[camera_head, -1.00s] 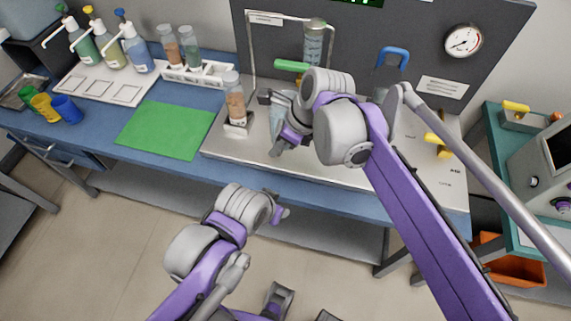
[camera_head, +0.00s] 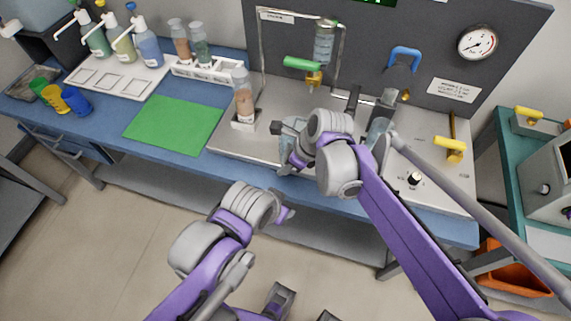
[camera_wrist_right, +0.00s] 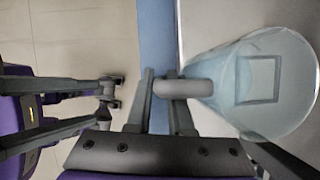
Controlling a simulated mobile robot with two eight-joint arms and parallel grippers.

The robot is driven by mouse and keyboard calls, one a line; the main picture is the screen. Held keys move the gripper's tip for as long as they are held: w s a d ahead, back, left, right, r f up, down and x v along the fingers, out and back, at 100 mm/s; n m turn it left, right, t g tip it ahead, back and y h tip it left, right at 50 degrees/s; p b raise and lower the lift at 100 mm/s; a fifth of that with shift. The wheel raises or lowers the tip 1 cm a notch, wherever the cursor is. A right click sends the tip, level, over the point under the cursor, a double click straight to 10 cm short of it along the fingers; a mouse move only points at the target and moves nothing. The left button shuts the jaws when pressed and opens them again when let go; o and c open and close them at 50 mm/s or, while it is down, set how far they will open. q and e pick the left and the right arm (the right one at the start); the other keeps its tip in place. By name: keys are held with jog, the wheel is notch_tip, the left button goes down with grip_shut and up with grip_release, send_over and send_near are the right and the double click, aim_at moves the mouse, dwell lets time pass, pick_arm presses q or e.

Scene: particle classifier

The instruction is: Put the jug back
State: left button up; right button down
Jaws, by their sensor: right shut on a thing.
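The jug (camera_wrist_right: 225,82) is clear and bluish, with a wide open rim, at the right of the right wrist view. Its grey handle (camera_wrist_right: 184,88) is at the fingers of my right gripper (camera_wrist_right: 162,84), which is shut on it. In the head view the right gripper (camera_head: 290,160) is over the front of the grey bench plate, and the jug (camera_head: 291,125) shows only in part behind my wrist. I cannot tell whether the jug touches the plate. My left gripper (camera_head: 285,213) is in front of the bench, apart from everything; its fingers are too small to read.
The grey plate (camera_head: 235,150) carries a tube of pinkish liquid (camera_head: 243,95) at left and a green-handled tap (camera_head: 302,63) behind. A blue-handled tap (camera_head: 405,54) and a yellow lever (camera_head: 450,145) are at right. A green mat (camera_head: 175,124) lies clear at left.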

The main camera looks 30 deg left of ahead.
jog(key=shift+f, duration=0.1)
jog(key=c, duration=1.2)
grip_release()
jog(key=shift+c, duration=0.2)
jog(key=o, duration=0.4)
jog(key=shift+o, duration=0.2)
jog(key=v, duration=1.2)
jog(key=shift+p, duration=0.4)
jog(key=d+f+n+t+h, duration=0.1)
jog(key=d+f+n, duration=0.15)
jog(key=d, duration=0.65)
jog(key=d+f+n+t, duration=0.15)
jog(key=d+n, duration=0.25)
jog(key=d, duration=0.4)
jog(key=s+d+f+n+t+h, duration=0.1)
jog(key=s+d+f+n+h, duration=0.1)
jog(key=s+d+n, duration=0.3)
jog(key=s+d+f+n+t+h, duration=0.1)
jog(key=s+d+f+n, duration=0.4)
jog(key=d, duration=0.8)
jog(key=shift+f+t+h, duration=0.2)
jog(key=shift+t+h, duration=0.2)
jog(key=shift+t, duration=0.15)
